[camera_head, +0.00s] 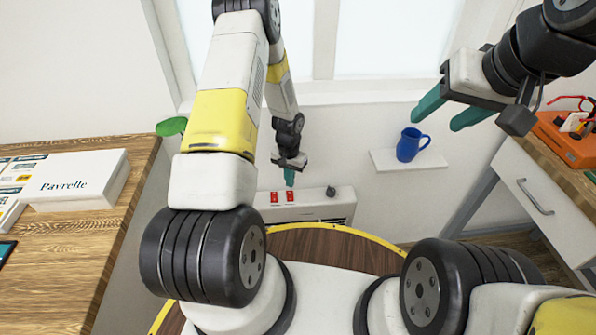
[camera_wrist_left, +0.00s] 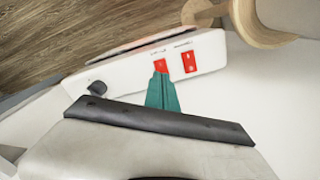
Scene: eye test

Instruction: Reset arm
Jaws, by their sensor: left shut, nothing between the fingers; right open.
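My left gripper (camera_head: 289,176) hangs down near the middle of the head view, its green fingers together and empty. It is above a white panel box (camera_head: 318,206) with two red switches (camera_head: 282,197) and a black knob (camera_head: 331,191). In the left wrist view the shut fingers (camera_wrist_left: 161,92) overlap the lower edge of one red switch (camera_wrist_left: 160,66); I cannot tell if they touch it. The other red switch (camera_wrist_left: 189,61) and the knob (camera_wrist_left: 97,88) are clear of them. My right gripper (camera_head: 448,112) is open and empty, raised at the upper right.
A blue mug (camera_head: 410,145) stands on a small white wall shelf (camera_head: 383,161). A wooden table (camera_head: 62,247) at left bears a white box (camera_head: 75,183). At right, an orange box (camera_head: 567,142) sits on a desk with a drawer (camera_head: 525,183). A window (camera_head: 390,38) is behind.

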